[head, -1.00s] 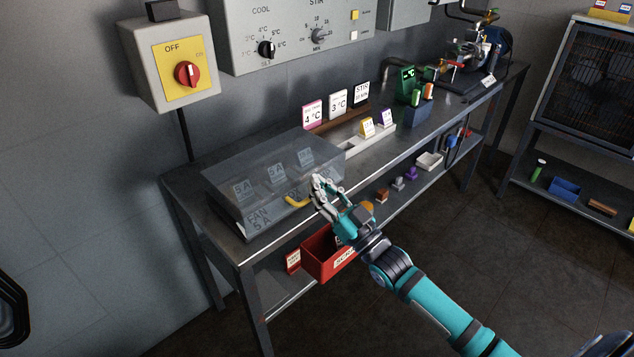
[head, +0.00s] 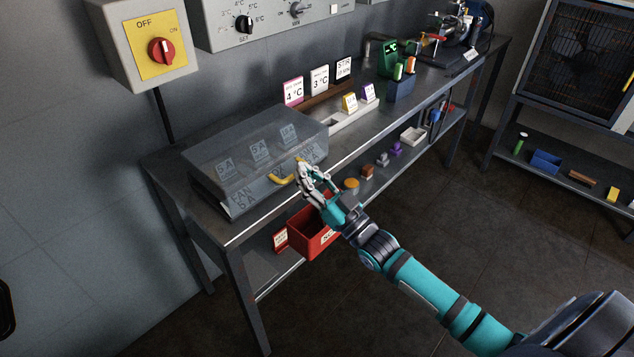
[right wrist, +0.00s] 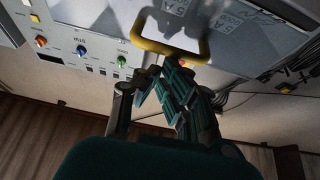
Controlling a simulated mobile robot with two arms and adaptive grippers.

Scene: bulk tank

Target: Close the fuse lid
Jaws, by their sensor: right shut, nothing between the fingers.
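The fuse lid (head: 240,138) is a clear box-like cover with a yellow handle (head: 282,180) on its front. It lies down over the fuse box on the bench's left end, and labelled fuses show through it. Whether it is fully seated I cannot tell. My right gripper (head: 304,168) is shut and empty, just right of the handle in the head view. In the right wrist view the yellow handle (right wrist: 170,50) is just beyond my right fingertips (right wrist: 158,72); contact is unclear. My left gripper is not in view.
A red bin (head: 312,232) stands on the lower shelf below the gripper. Label cards (head: 320,78) and a pale tray (head: 352,124) are on the bench to the right. A red rotary switch (head: 161,51) is on the wall. The floor at front is clear.

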